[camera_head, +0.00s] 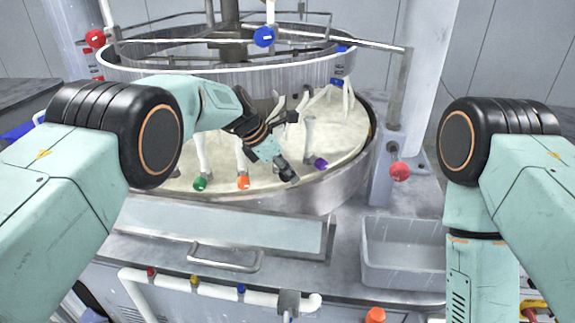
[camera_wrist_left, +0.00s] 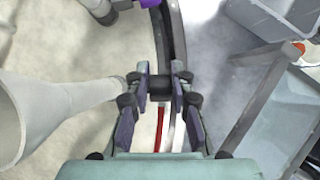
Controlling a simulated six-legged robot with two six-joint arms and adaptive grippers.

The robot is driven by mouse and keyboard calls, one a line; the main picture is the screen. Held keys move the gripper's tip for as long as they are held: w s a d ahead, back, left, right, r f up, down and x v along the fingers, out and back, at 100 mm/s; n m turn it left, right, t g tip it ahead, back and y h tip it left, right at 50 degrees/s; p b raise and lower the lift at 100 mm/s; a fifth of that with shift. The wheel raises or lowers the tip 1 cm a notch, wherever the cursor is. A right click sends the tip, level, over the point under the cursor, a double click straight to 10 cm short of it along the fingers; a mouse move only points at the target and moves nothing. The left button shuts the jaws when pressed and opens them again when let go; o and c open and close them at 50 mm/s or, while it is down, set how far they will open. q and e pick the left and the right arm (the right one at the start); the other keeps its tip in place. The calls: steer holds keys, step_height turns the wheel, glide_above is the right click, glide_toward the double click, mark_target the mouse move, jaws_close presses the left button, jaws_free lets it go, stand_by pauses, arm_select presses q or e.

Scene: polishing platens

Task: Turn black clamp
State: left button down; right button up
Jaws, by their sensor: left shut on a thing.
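The black clamp (camera_wrist_left: 159,88) is a small dark block between the fingertips of my left gripper (camera_wrist_left: 160,97) in the left wrist view, at the rim of the round platen basin. In the head view my left gripper (camera_head: 284,168) reaches down to the basin's front edge, between the orange clamp (camera_head: 243,182) and the purple clamp (camera_head: 320,162). It is shut on the black clamp, which its dark fingers mostly hide there. I cannot tell how far the clamp is turned. My right arm stands at the right, with its gripper out of view.
A green clamp (camera_head: 200,184) sits left of the orange one. The pale platen (camera_head: 345,130) has several white posts. A metal handle (camera_head: 222,262) crosses the front.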

arm_select(q)
steer(key=shift+f, duration=0.1)
stand_by(0.3)
steer(key=c, duration=1.4)
jaws_free()
steer(key=shift+a, duration=0.1)
steer(key=shift+c, duration=0.2)
steer(key=shift+a+r, duration=0.2)
steer(key=shift+r, duration=0.45)
steer(key=v, duration=1.1)
steer(key=shift+s+f, duration=0.1)
steer(key=shift+s, duration=0.1)
